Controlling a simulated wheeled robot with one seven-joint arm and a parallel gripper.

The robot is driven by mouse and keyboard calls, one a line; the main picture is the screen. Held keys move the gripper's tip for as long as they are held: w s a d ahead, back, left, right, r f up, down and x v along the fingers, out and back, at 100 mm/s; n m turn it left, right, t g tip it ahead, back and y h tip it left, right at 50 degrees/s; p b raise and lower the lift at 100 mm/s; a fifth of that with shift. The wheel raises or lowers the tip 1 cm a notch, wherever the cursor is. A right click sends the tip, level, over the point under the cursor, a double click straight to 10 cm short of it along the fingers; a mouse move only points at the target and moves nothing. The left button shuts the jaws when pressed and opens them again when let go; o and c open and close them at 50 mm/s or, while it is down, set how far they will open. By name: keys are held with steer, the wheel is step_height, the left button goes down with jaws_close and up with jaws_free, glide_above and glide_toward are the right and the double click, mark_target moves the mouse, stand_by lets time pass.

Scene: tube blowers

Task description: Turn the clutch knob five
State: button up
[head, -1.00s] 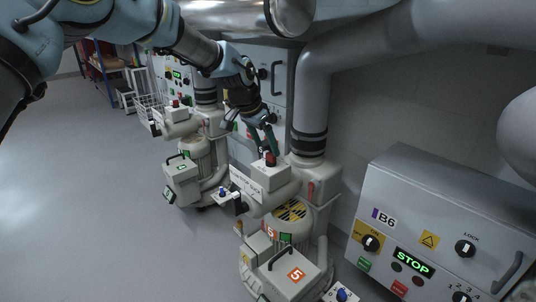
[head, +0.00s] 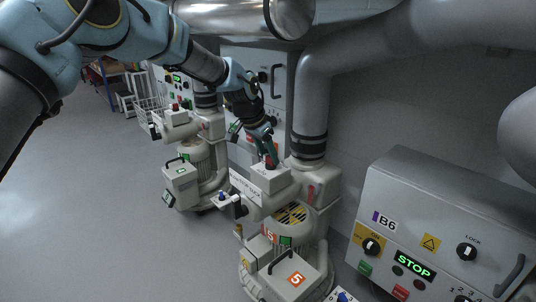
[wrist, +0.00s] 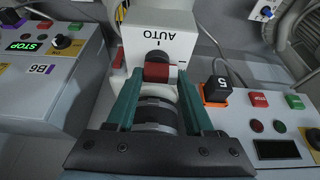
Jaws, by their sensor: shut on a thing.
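The clutch knob (wrist: 157,72) is red with a dark round part behind it. In the head view my gripper (head: 270,155) comes down onto the pale box (head: 268,180) on top of the blower with the orange 5 label (head: 297,279). There the fingers partly cover the knob.
A grey control box (head: 440,215) marked B6 with a STOP display stands at the right. A second blower (head: 185,170) stands behind to the left. A large grey pipe (head: 312,100) rises just behind the blower. In the wrist view a black cap marked 5 (wrist: 217,90) is right of my fingers.

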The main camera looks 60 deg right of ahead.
jaws_close()
steer(key=shift+n, duration=0.3)
steer(key=n+p, duration=0.1)
steer(key=n+t+p, duration=0.1)
steer(key=n, duration=0.1)
steer(key=shift+s+a+r+t, duration=0.1)
steer(key=shift+s+r+t, duration=0.1)
steer(key=shift+t, duration=0.1)
steer(key=n+p, duration=0.1)
steer(key=n, duration=0.1)
steer(key=n+t+p, duration=0.1)
steer(key=n, duration=0.2)
steer(key=shift+s+t, duration=0.15)
steer(key=shift+t, duration=0.15)
steer(key=n+p, duration=0.1)
steer(key=n, duration=0.1)
steer(key=n+t+y+p, duration=0.1)
steer(key=n, duration=0.1)
steer(key=shift+s+f+t+p, duration=0.1)
steer(key=shift+t+p, duration=0.2)
steer(key=n+y+p, duration=0.1)
steer(key=n, duration=0.1)
steer(key=n+t+y, duration=0.1)
steer(key=n, duration=0.2)
steer(key=shift+s+f+p, duration=0.1)
steer(key=shift+p, duration=0.3)
steer(key=shift+n, duration=0.3)
